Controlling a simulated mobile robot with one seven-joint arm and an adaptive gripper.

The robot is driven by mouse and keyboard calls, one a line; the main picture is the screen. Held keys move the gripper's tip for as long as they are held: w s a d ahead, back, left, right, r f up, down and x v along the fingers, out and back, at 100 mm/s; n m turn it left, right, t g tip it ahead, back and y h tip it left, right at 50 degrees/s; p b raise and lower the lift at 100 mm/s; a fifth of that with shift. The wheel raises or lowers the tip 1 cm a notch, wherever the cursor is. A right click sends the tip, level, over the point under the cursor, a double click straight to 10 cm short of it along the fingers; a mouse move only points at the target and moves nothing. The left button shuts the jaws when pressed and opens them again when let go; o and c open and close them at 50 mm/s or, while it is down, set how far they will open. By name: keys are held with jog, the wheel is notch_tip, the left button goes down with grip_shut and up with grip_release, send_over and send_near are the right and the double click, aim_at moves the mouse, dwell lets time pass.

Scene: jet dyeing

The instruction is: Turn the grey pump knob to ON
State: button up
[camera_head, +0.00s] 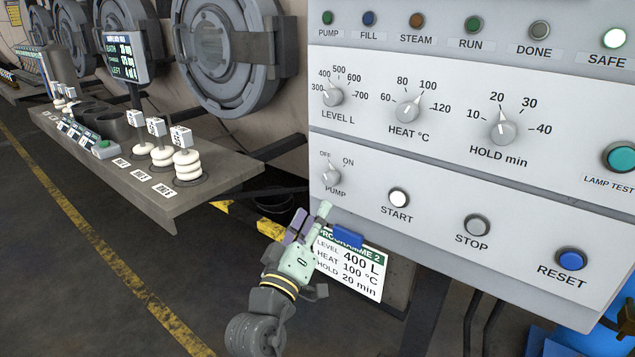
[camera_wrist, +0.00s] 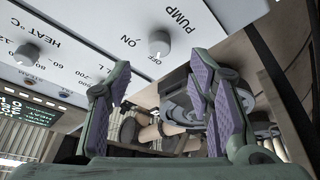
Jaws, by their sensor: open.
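The grey pump knob (camera_head: 331,178) is at the lower left of the white control panel, under its OFF and ON labels. Its pointer appears to be toward OFF. In the wrist view the knob (camera_wrist: 159,43) shows at upper centre, beyond the gap between the fingers. My gripper (camera_head: 309,217) is just below the knob in the head view, by the panel's lower left edge. Its two purple-padded fingers (camera_wrist: 155,78) are apart, with nothing between them. They do not appear to touch the knob.
A programme card (camera_head: 352,266) with a blue clip hangs below the panel, close beside my gripper. The START button (camera_head: 398,198) is right of the knob. LEVEL (camera_head: 333,97) and HEAT (camera_head: 408,111) knobs are above. A grey shelf with white stacked pieces (camera_head: 187,164) stands left.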

aim_at(329, 183)
jog(key=p+x, duration=0.2)
jog(key=x, duration=0.7)
jog(key=shift+w, duration=0.2)
jog(key=shift+c, duration=0.2)
grip_shut()
